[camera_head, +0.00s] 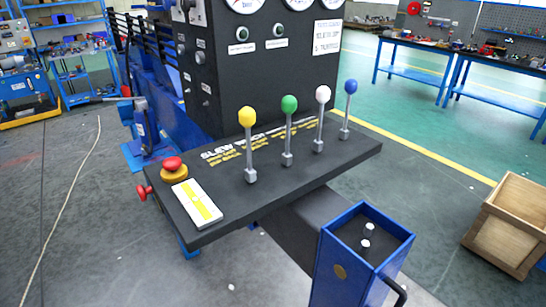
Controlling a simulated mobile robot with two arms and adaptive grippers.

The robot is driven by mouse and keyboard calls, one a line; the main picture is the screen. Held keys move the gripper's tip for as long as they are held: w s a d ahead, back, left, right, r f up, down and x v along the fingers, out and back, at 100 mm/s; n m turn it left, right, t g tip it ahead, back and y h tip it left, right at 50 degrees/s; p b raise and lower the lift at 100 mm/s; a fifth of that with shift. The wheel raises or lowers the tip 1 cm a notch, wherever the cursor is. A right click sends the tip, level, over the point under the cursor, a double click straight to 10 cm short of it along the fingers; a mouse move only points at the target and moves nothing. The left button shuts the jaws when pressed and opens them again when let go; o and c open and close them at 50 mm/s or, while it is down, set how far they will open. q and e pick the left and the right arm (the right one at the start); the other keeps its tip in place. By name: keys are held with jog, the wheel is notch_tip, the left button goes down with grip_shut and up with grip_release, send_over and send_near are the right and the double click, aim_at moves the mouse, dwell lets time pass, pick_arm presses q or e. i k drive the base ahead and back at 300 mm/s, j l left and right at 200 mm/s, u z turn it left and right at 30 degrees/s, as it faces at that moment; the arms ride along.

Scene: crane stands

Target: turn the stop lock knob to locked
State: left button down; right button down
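The dark control panel (225,205) stands in the middle of the view. A red mushroom button (172,163) sits on a yellow base at its left end. A smaller red knob (144,191) sticks out from the panel's left side, just below the button. I cannot tell from its looks which is the stop lock knob, nor whether it is locked. A white plate with a yellow strip (197,203) lies beside the button. Neither of my grippers is in view.
Levers with yellow (247,117), green (289,103), white (323,94) and blue (351,87) knobs rise from the panel. A black gauge cabinet (265,75) stands behind. A blue open-topped box (345,265) is in front. A wooden crate (512,225) stands right.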

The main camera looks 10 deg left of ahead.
aim_at(142, 192)
jog(key=j+u, duration=0.1)
jog(key=u, duration=0.7)
jog(key=j+u, duration=0.15)
jog(key=u, duration=0.2)
jog(key=i+j+z, duration=0.15)
jog(key=i+j, duration=0.3)
jog(key=j, duration=0.1)
